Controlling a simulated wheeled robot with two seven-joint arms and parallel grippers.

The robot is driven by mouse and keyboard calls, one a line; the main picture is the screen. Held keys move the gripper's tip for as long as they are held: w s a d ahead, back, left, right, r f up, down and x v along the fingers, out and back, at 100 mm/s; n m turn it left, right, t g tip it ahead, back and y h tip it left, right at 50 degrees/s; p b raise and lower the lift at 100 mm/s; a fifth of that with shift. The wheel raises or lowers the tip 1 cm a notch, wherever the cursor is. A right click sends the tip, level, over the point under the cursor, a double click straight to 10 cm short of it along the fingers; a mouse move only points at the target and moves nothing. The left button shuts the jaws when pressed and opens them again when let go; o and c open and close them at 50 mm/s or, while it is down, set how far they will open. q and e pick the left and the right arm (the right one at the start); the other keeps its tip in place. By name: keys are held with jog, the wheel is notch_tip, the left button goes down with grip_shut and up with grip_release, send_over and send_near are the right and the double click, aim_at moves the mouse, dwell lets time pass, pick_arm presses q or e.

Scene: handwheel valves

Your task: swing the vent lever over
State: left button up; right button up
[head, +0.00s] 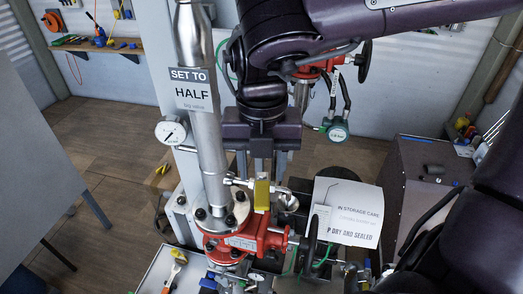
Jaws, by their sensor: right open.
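The vent lever (262,194) is a short yellow handle. It stands upright in the picture beside a small metal vent valve (237,181) on the steel pipe (205,120). My right gripper (262,170) points down just above the lever in the picture, with its dark fingers apart and nothing seen between them. I cannot tell the depth gap between the fingers and the lever. Below, a red valve body (245,240) with a dark handwheel (308,246) is joined to the pipe. My left gripper is out of view.
A white "in storage care" card (345,212) stands right of the lever. A second red valve (312,72) is behind. A dark cabinet (425,175) stands at right. Open floor lies left.

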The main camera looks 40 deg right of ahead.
aim_at(263, 197)
notch_tip(263, 197, down, 3)
jog(key=shift+s+f, duration=0.1)
jog(key=shift+f, duration=0.1)
jog(key=f, duration=0.2)
jog(key=f+b, duration=0.1)
jog(key=f, duration=0.1)
jog(key=shift+w+d+f, duration=0.1)
jog(key=shift+w+d, duration=0.05)
jog(key=shift+w, duration=0.05)
jog(key=shift+r, duration=0.25)
jog(key=shift+f, duration=0.1)
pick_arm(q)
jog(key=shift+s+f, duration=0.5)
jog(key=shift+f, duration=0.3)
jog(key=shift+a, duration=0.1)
pick_arm(e)
jog(key=shift+c, duration=0.4)
